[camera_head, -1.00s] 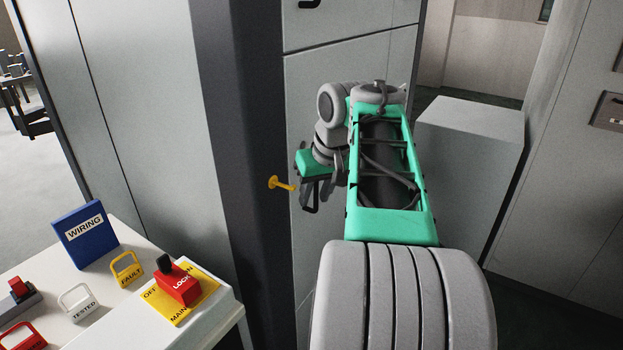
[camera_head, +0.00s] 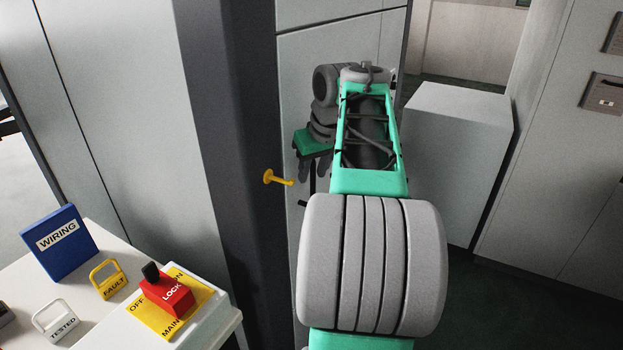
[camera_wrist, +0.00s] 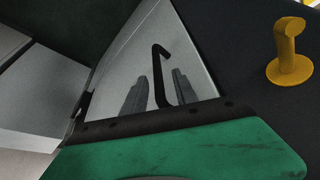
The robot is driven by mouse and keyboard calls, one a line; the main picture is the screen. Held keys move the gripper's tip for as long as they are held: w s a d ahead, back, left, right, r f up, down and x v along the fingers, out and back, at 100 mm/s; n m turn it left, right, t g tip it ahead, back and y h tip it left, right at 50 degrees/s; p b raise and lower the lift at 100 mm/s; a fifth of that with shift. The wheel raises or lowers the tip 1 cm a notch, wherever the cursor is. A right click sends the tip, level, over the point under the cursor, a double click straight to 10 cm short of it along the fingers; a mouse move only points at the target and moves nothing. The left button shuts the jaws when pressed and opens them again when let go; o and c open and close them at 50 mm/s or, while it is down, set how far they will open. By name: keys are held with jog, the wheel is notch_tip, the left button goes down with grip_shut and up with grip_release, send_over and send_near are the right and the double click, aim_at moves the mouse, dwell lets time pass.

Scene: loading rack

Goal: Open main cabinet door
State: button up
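The main cabinet door (camera_head: 296,85) is a light grey panel behind my arm and looks shut. Its black bar handle (camera_wrist: 160,78) shows in the wrist view; its lower part (camera_head: 303,203) shows in the head view, below my gripper (camera_head: 313,170). My gripper also shows in the wrist view (camera_wrist: 159,92). It is open, with one grey finger on each side of the handle in the picture. A gap shows between the handle and each finger. I cannot tell whether the fingertips reach the handle in depth.
A yellow hook (camera_head: 278,178) sticks out of the dark cabinet post (camera_head: 215,130), left of my gripper. A white table (camera_head: 100,325) at lower left holds a blue wiring binder (camera_head: 60,243), tags and a red lock switch (camera_head: 166,292). A grey box (camera_head: 458,150) stands right of my arm.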

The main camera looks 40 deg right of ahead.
jog(key=shift+w+d+f, duration=0.1)
jog(key=shift+w+f, duration=0.1)
jog(key=shift+f, duration=0.35)
jog(key=shift+c, duration=0.4)
grip_shut()
dwell(0.6)
